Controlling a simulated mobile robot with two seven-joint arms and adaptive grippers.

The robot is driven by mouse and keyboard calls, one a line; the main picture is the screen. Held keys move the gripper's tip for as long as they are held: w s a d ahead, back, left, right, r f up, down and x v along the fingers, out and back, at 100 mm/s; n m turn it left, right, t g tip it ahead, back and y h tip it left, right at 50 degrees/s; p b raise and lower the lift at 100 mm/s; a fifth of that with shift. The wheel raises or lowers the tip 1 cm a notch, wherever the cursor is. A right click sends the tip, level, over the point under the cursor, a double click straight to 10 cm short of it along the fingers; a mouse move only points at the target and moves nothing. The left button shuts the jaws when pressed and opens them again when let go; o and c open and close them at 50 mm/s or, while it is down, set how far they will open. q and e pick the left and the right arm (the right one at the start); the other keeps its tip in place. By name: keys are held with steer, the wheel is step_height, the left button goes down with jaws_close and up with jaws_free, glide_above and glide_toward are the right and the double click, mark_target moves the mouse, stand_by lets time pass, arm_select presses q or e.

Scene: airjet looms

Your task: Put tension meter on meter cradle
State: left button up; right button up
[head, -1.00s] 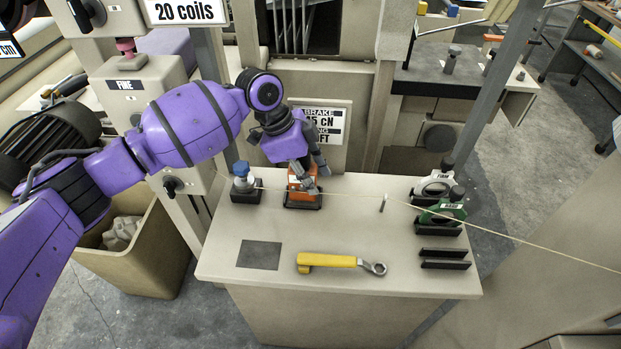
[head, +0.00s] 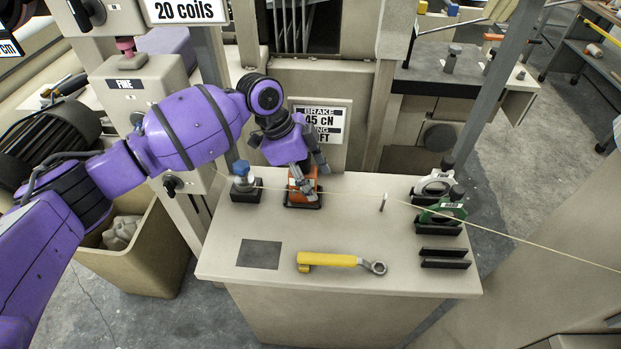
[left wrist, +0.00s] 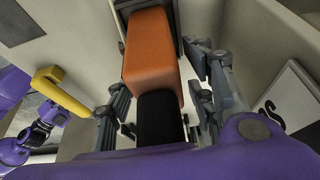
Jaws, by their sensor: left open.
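The tension meter, an orange block with a black end, stands on a small black cradle (head: 303,206) at the back of the table. Its orange body (head: 296,184) is partly hidden by my left gripper (head: 314,178). My left gripper is open, with its fingers apart around the meter. In the left wrist view, the orange body (left wrist: 151,45) and black end (left wrist: 160,118) lie between the spread fingers (left wrist: 160,105), with gaps on both sides. A purple arm of mine (left wrist: 45,122) shows at the left there; its jaws are unclear.
A yellow-handled wrench (head: 330,260) lies at the front. A blue-capped post (head: 243,183) stands left of the meter. White (head: 436,184) and green (head: 441,211) clamps and an empty black rack (head: 444,258) stand right. A thread (head: 350,194) crosses the table.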

arm_select(q)
steer(key=p+v, duration=0.2)
steer(key=v, duration=0.5)
steer(key=shift+w+d+p, duration=0.1)
steer(key=shift+d+p, duration=0.05)
steer(key=shift+p, duration=0.2)
steer(key=shift+r, duration=0.4)
steer(key=shift+a, duration=0.3)
steer(key=shift+f, duration=0.15)
arm_select(e)
steer(key=shift+a+r, duration=0.2)
steer(key=shift+r, duration=0.4)
steer(key=shift+a+r, duration=0.2)
steer(key=shift+r, duration=0.35)
steer(key=shift+w+a+r, duration=0.1)
steer(key=shift+w+r, duration=0.05)
steer(key=shift+w, duration=0.15)
steer(key=shift+w+a+r, duration=0.15)
steer(key=shift+w+r, duration=0.05)
steer(key=shift+w, duration=0.4)
steer(key=shift+s, duration=0.2)
steer(key=shift+s+d+f, duration=0.2)
steer(key=shift+s+d, duration=0.1)
steer(key=shift+s, duration=0.2)
steer(key=shift+w, duration=0.15)
